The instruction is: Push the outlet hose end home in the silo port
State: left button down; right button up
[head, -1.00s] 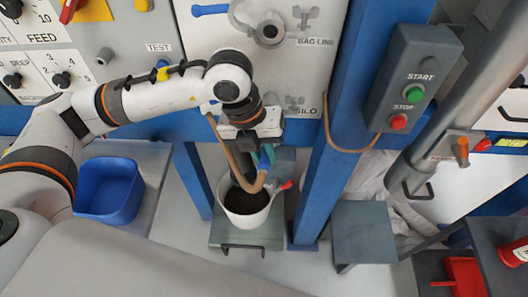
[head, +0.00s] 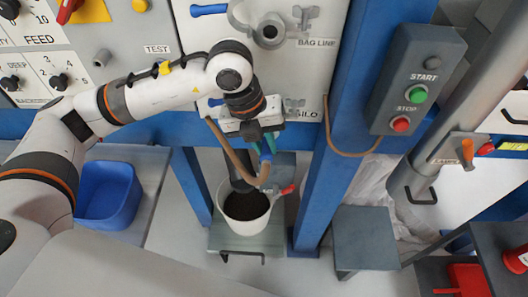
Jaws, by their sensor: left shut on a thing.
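My left gripper (head: 268,146) has teal fingers and is in front of the lower part of the panel, below the bag line port (head: 269,31). It is shut on the upturned end of the tan outlet hose (head: 240,163), which loops below the fingers. The silo port is hidden behind my gripper and wrist; only part of the SILO label (head: 303,103) shows beside them. I cannot tell whether the hose end touches the port. My right gripper is not in view.
A white bucket (head: 256,226) of dark material stands on a stand below the gripper. A blue post (head: 325,160) rises close to the right, with a START/STOP box (head: 418,85) beyond it. A blue bin (head: 107,194) sits at left.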

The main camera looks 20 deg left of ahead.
pick_arm(q)
jog(key=shift+w+a, duration=0.2)
jog(key=shift+w, duration=0.5)
jog(key=shift+w+a, duration=0.15)
jog(key=shift+w, duration=0.5)
jog(key=shift+b, duration=0.85)
dwell(0.5)
jog(key=shift+w, duration=0.2)
jog(key=shift+w+a, duration=0.15)
jog(key=shift+w, duration=0.15)
jog(key=shift+w+a+r, duration=0.1)
jog(key=shift+w+a, duration=0.1)
jog(key=shift+w, duration=0.5)
jog(key=c, duration=1.3)
grip_release()
jog(key=shift+w, duration=0.1)
jog(key=shift+o, duration=0.3)
